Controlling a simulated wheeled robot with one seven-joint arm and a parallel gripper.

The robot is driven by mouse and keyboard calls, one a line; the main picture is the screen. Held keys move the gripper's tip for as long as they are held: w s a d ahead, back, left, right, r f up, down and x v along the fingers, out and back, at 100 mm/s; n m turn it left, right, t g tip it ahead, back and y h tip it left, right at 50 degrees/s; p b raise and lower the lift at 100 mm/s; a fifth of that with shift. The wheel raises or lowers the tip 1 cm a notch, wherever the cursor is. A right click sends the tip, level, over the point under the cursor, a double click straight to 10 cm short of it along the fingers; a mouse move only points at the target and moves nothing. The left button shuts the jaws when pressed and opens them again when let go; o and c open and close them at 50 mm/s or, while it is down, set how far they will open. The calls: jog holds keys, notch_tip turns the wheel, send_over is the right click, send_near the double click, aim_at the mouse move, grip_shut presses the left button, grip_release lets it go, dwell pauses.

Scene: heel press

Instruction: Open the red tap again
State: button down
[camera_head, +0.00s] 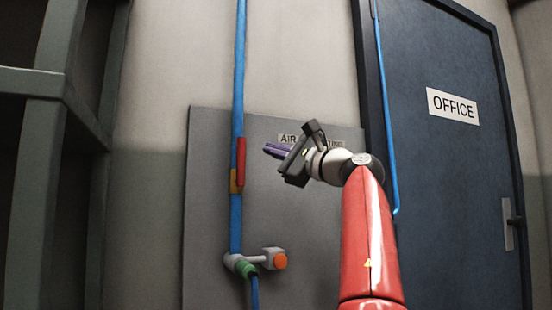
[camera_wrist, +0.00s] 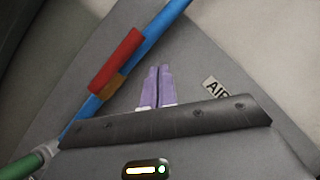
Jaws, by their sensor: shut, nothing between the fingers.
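The red tap handle (camera_head: 241,160) lies along the blue vertical pipe (camera_head: 238,90), on its right side, just above a brass valve body (camera_head: 236,181). In the wrist view the red handle (camera_wrist: 116,60) is up and left of my fingers, lined up with the pipe (camera_wrist: 165,30), with the brass body (camera_wrist: 113,86) beside it. My gripper (camera_head: 268,150) is right of the handle and apart from it. Its purple fingers are together and empty; they also show in the wrist view (camera_wrist: 157,72).
A grey panel (camera_head: 210,230) on the wall carries an "AIR" sign (camera_head: 289,139), partly hidden by my gripper. Below are a green fitting (camera_head: 245,269) and an orange-ended part (camera_head: 280,261). An office door (camera_head: 440,180) is at right, a dark metal frame (camera_head: 40,120) at left.

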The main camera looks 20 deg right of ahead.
jog(key=s+d+b, duration=0.1)
jog(key=s+d, duration=0.5)
jog(key=s, duration=0.2)
jog(key=shift+d, duration=0.15)
jog(key=shift+s, duration=0.1)
